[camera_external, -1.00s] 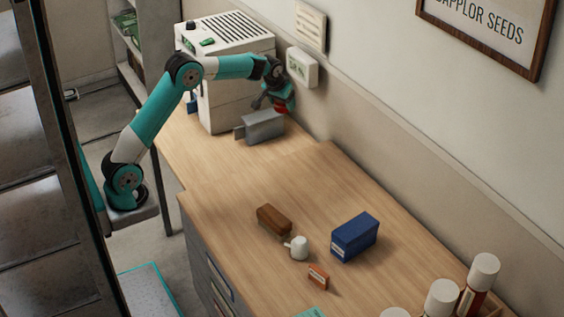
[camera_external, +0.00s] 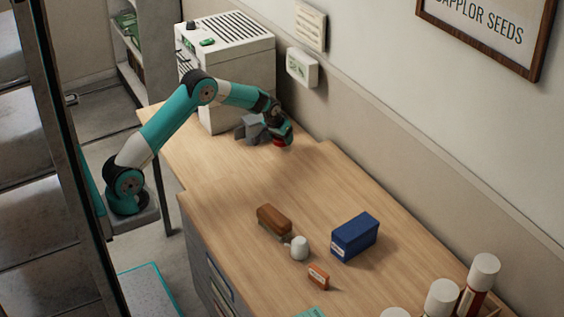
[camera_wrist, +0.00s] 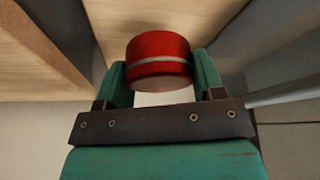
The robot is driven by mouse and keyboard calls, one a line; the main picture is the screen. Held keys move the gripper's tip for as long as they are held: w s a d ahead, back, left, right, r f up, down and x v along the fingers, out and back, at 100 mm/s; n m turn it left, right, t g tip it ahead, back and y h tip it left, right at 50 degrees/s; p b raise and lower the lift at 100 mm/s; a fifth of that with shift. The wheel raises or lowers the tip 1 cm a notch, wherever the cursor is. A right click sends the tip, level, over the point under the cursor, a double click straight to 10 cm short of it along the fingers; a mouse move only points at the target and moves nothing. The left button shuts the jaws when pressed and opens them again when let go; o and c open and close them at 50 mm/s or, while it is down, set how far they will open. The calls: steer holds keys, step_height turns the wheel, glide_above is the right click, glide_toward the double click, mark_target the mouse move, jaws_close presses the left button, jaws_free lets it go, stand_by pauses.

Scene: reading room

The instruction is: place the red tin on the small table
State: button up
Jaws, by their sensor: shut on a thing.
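The red tin (camera_external: 278,142) is held in my gripper (camera_external: 281,134), low over the far part of the wooden surface, in front of the white machine. In the wrist view the tin (camera_wrist: 158,55) is a short red cylinder with a pale band, between the two green fingers of my gripper (camera_wrist: 161,80). I cannot tell whether the tin touches the wood. The far wooden top (camera_external: 215,150), which adjoins the long desk with a step in its edge, may be the small table; the join is unclear.
A grey object (camera_external: 248,130) stands close left of my gripper, partly hidden by the arm. The white machine (camera_external: 225,70) is behind it. On the desk are a brown block (camera_external: 273,221), white mug (camera_external: 299,248), blue box (camera_external: 354,237) and orange box (camera_external: 318,276). The wood between is clear.

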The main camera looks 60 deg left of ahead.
mark_target(281, 145)
steer(key=shift+f, duration=1.85)
steer(key=shift+f, duration=0.15)
steer(key=o, duration=1)
steer(key=shift+c, duration=0.2)
